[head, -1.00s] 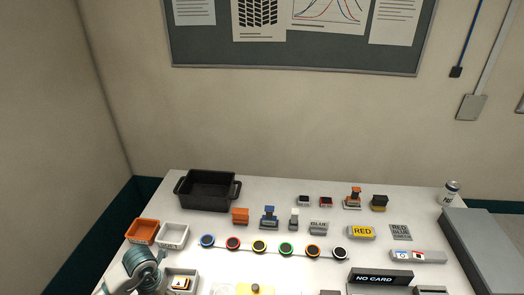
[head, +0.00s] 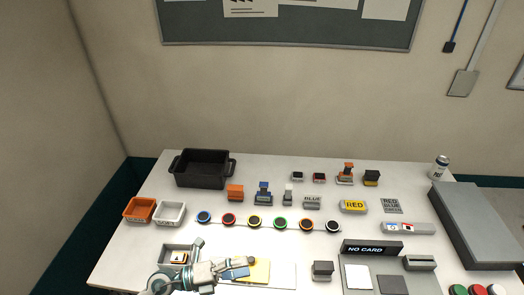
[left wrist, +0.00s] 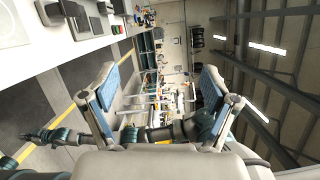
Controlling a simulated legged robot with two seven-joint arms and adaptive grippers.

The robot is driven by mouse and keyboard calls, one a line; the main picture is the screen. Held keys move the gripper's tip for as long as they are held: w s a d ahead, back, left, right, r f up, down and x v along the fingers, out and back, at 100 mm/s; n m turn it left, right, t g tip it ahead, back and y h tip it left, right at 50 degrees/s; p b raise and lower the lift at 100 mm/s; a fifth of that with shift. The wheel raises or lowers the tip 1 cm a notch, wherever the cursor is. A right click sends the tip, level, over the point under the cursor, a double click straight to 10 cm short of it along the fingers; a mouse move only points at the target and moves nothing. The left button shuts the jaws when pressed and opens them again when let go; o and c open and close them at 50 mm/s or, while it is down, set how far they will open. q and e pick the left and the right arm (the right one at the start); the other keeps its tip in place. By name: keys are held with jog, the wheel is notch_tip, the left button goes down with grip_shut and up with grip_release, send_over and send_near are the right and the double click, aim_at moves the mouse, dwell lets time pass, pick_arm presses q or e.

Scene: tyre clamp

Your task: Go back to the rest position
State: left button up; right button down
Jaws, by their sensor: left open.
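My left gripper (head: 220,258) is in the lower left of the head view, above the front part of the white table (head: 130,245). It is open, with nothing between its fingers. In the left wrist view its two blue-padded fingers (left wrist: 158,92) stand wide apart, with the far room showing between them. My right gripper does not show clearly in either view. Teal and grey arm links of mine cross the lower part of the wrist view.
A small grey tray (head: 166,248) and a yellow pad (head: 260,272) lie close to the left gripper. Orange (head: 139,210) and white (head: 171,214) bins, a black crate (head: 203,168) and a row of coloured rings stand behind. A NO CARD sign (head: 372,248) is at right.

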pick_arm(q)
jog(key=w+a+r+n+t+y, duration=0.25)
jog(key=a+n+t+y, duration=0.2)
jog(key=n+t, duration=0.4)
jog(key=w+a+r+n+t+y, duration=0.1)
jog(key=w+a+n+t+y, duration=0.3)
jog(key=n+t, duration=0.5)
jog(key=s+a+f+n+g+y, duration=0.1)
jog(key=a+f+n+g+y, duration=0.2)
jog(key=a+f+n+y, duration=0.35)
jog(key=s+a+f+n+g+y, duration=0.1)
jog(key=a+f+n+g+y, duration=0.25)
jog(key=f+n, duration=0.5)
jog(key=s+d+f+n+g, duration=0.1)
jog(key=s+d+f+g, duration=0.1)
jog(key=s+f+g, duration=1.25)
jog(key=s+f+t, duration=0.1)
jog(key=s+f, duration=0.2)
jog(key=f, duration=1.1)
jog(key=s+f+t, duration=0.1)
jog(key=s+f, duration=0.2)
jog(key=f, duration=1)
jog(key=s+a+f+g, duration=0.1)
jog(key=s+a+f, duration=0.2)
jog(key=s+f, duration=1.4)
jog(key=shift+s+f, duration=0.3)
jog(key=shift+s, duration=0.4)
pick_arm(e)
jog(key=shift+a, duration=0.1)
